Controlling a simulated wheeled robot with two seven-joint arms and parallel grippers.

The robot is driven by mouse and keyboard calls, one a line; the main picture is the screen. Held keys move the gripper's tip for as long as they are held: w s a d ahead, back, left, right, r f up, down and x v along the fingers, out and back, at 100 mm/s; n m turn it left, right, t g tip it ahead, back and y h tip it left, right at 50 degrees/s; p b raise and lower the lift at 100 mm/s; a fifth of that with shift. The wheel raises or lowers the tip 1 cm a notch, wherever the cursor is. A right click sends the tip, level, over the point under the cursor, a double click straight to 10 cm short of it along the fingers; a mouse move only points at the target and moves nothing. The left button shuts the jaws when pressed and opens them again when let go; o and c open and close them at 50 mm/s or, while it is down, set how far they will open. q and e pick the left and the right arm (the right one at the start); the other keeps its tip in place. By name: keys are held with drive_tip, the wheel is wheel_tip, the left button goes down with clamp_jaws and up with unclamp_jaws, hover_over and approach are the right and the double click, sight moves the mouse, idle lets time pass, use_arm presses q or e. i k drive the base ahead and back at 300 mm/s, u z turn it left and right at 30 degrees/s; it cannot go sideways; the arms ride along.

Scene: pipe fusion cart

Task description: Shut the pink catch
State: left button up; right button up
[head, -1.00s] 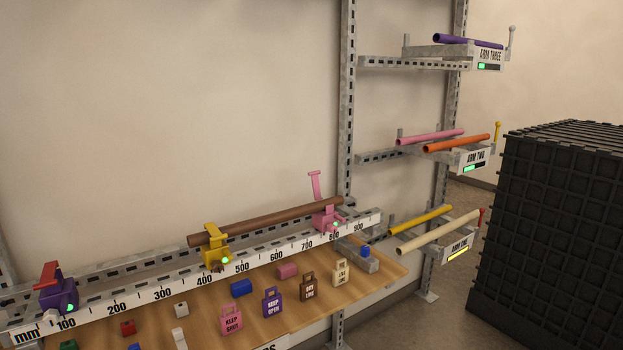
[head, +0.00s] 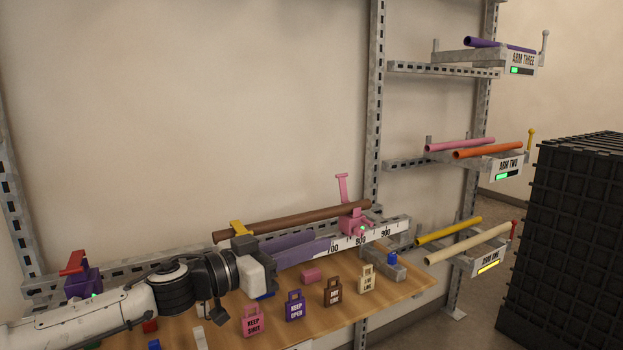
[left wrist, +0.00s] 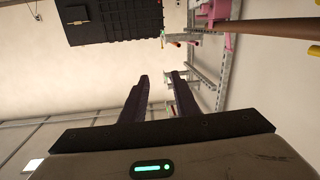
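The pink catch (head: 354,223) sits near the right end of the ruler rail, with its lever (head: 342,188) standing up. The brown pipe (head: 290,221) runs along the rail and its right end lies at the pink catch. My left gripper (head: 321,240) is in front of the rail, left of the pink catch and apart from it. Its two dark purple fingers are spread with nothing between them; the gap also shows in the left wrist view (left wrist: 160,78). In that view part of the pink catch (left wrist: 292,14) is at the top right. My right gripper is not in view.
The yellow catch (head: 238,230) is partly hidden by my left arm. The purple catch (head: 83,279) with a red lever is at far left. Tags, including a pink one (head: 252,320), and blocks lie on the wooden shelf. Rack arms with pipes (head: 468,243) stand right, beside a black crate (head: 580,240).

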sight(341, 177)
drive_tip(key=u, duration=0.45)
drive_tip(key=i, duration=1.1)
drive_tip(key=z, duration=0.7)
